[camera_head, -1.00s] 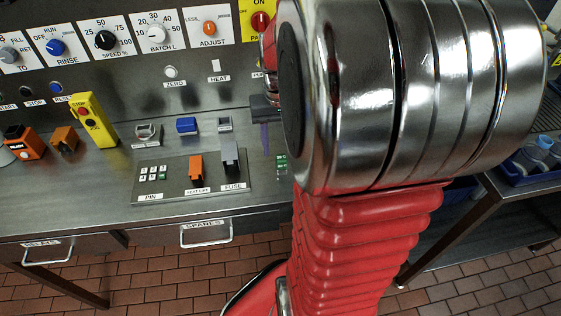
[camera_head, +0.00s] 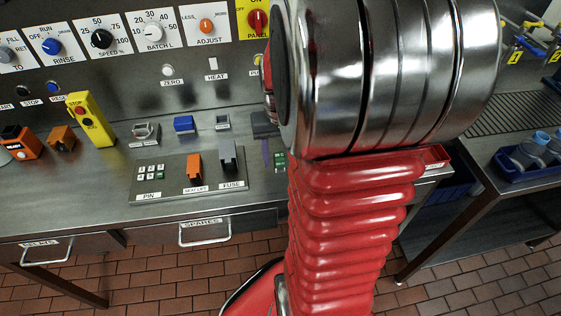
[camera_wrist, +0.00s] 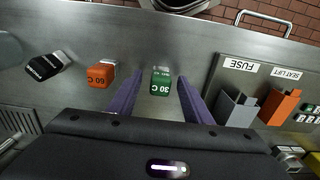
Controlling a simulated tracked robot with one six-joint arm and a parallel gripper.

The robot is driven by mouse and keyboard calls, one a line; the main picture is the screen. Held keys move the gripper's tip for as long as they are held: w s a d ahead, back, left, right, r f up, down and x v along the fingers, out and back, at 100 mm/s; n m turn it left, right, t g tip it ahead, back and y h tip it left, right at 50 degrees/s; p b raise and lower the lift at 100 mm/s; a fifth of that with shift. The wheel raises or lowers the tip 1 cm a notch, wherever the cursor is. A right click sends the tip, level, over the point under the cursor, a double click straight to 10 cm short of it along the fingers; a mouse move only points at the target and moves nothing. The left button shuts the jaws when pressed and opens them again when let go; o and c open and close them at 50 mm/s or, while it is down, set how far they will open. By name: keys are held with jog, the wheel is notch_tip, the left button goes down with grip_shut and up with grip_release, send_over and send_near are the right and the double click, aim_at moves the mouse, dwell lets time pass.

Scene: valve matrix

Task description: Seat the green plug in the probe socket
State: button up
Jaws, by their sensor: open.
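The green plug (camera_wrist: 161,81), marked 30 C, stands on the steel bench in the wrist view. My gripper (camera_wrist: 157,88) is open, with one purple finger on each side of the plug and visible gaps between. In the head view, part of the green plug (camera_head: 280,160) shows just right of a purple finger, beside my arm. Most of my gripper is hidden there behind the arm. I cannot make out the probe socket in either view.
In the wrist view an orange block (camera_wrist: 101,73) marked 60 C and a black block (camera_wrist: 47,66) stand to the left. A plate with grey fuse (camera_wrist: 236,109) and orange seat lift (camera_wrist: 279,107) pieces is close on the right. The control panel (camera_head: 120,75) rises behind the bench.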

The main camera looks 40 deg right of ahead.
jog(key=shift+c, duration=0.2)
grip_shut()
dwell(0.4)
jog(key=shift+r, duration=0.15)
notch_tip(320, 180, up, 10)
jog(key=shift+f, duration=0.1)
dwell(0.4)
dwell(0.4)
